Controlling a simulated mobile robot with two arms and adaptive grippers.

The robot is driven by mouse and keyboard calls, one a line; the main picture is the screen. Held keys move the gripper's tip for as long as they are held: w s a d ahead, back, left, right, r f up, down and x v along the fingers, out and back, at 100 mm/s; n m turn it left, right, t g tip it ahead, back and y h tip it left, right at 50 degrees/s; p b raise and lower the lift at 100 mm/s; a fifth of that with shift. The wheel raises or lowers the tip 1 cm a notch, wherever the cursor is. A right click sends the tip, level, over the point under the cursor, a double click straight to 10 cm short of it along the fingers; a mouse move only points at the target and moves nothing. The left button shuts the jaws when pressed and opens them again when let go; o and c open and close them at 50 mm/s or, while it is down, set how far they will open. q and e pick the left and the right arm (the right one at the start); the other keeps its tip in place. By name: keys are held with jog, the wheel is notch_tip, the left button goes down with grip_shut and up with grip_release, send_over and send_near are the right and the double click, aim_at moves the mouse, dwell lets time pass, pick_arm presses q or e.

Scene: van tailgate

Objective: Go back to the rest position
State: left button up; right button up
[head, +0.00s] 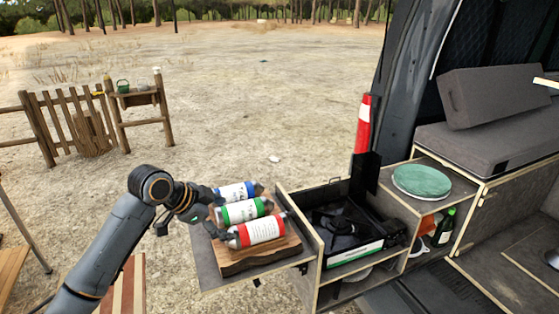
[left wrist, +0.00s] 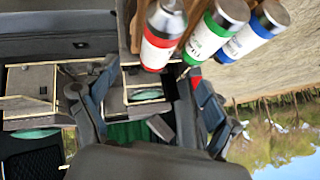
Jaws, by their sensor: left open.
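Three bottles lie side by side on a wooden board (head: 240,264) on the fold-out shelf (head: 210,278) of the van tailgate: blue-labelled (head: 237,191), green-labelled (head: 243,211) and red-labelled (head: 259,231). My left gripper (head: 214,214) is at the left ends of the bottles, open, with nothing seen held. In the left wrist view its open fingers (left wrist: 135,85) show, with the red (left wrist: 161,40), green (left wrist: 210,38) and blue (left wrist: 250,38) bottles at the top edge. Whether the fingers touch a bottle I cannot tell. My right gripper is not in view.
A black stove (head: 345,222) sits in the drawer box right of the board. A green plate (head: 421,181) lies on the cabinet beyond. A red-and-white cylinder (head: 362,123) stands by the van door. A wooden fence (head: 75,122) is far left; open sandy ground lies behind.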

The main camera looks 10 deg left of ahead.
pick_arm(q)
jog(key=s+d+f+n+g+y, duration=0.1)
jog(key=s+d+f+n, duration=0.15)
jog(key=s+f, duration=0.65)
jog(key=s+d+f+n+g+y, duration=0.15)
jog(key=s+d+f, duration=0.25)
jog(key=s+f, duration=0.45)
jog(key=s+a+f+n+y, duration=0.15)
jog(key=s+n, duration=0.25)
jog(key=s, duration=0.5)
jog(key=s+f+n, duration=0.2)
jog(key=s+n, duration=0.1)
jog(key=s, duration=0.5)
notch_tip(320, 180, down, 28)
jog(key=s+g+b, duration=0.1)
jog(key=g+b, duration=0.1)
jog(key=b, duration=0.1)
jog(key=s+a+f+g+b, duration=0.1)
jog(key=s+a+f+b, duration=0.1)
jog(key=s+f, duration=1.5)
notch_tip(320, 180, down, 2)
jog(key=shift+a+f+y+b, duration=0.25)
jog(key=shift+a+y+b, duration=0.05)
jog(key=shift+a, duration=0.3)
